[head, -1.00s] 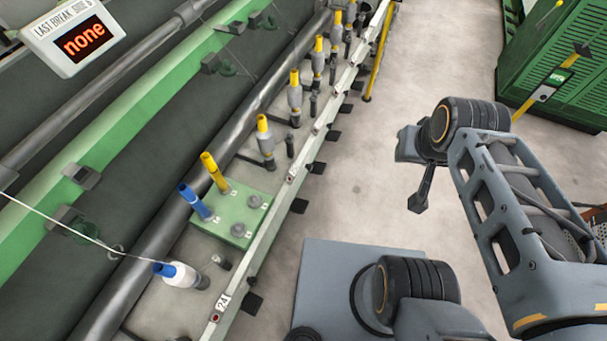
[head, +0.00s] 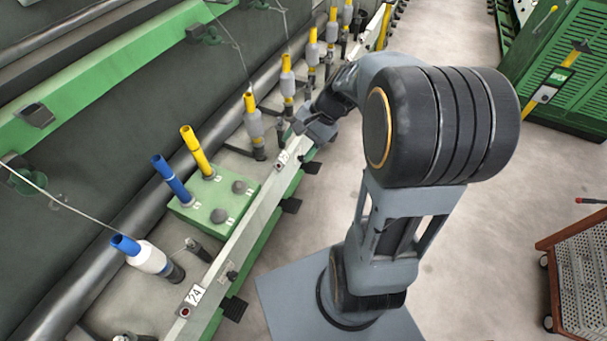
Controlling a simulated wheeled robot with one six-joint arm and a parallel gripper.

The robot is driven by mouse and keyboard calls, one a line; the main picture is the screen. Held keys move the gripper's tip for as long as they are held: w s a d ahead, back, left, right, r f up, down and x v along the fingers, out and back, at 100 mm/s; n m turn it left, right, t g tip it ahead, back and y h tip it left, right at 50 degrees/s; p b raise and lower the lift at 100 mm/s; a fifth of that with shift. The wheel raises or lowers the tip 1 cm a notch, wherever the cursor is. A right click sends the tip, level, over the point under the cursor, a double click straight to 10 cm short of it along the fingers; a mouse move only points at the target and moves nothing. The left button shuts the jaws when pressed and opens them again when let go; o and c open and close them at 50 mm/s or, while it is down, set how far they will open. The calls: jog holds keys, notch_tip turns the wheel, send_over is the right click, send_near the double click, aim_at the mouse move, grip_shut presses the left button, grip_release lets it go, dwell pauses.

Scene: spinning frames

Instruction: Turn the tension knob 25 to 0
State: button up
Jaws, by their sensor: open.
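My gripper (head: 304,126) reaches over the rail of the machine beside the nearest yellow-topped bobbin (head: 254,124). It is open; its fingertips are small and dark here, and I see nothing held. A short dark post (head: 281,128) stands just left of the gripper, very close to it; I cannot tell if they touch. A small number plate (head: 282,158) is on the rail just below the gripper, its digits too small to read surely. I cannot make out which part is tension knob 25 or where its pointer stands.
A plate reading 24 (head: 196,295) is on the rail near a white bobbin with a blue top (head: 151,258). A green block (head: 214,208) holds a blue tube, a yellow tube and two grey knobs.

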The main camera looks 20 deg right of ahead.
jog(key=w+d+f+m+t+y+b, duration=0.2)
jog(key=w+d+f+m+t+b, duration=0.35)
jog(key=f, duration=0.65)
jog(key=w+d+f+m+t+y+b, duration=0.25)
jog(key=d+f+m+b, duration=0.45)
jog(key=f, duration=0.5)
jog(key=w+d+f+m+t+y+b, duration=0.1)
jog(key=w+d+f+m+t+b, duration=0.3)
jog(key=d+f, duration=0.55)
jog(key=w+a+f+m+b, duration=0.1)
jog(key=w+a+f, duration=0.2)
jog(key=w+a, duration=0.5)
jog(key=a, duration=0.3)
jog(key=shift+w+t+b, duration=0.2)
jog(key=shift+t+b, duration=0.1)
jog(key=shift+b, duration=0.1)
jog(key=shift+m, duration=0.25)
jog(key=shift+c, duration=0.3)
jog(key=c, duration=0.9)
jog(key=shift+o, duration=0.2)
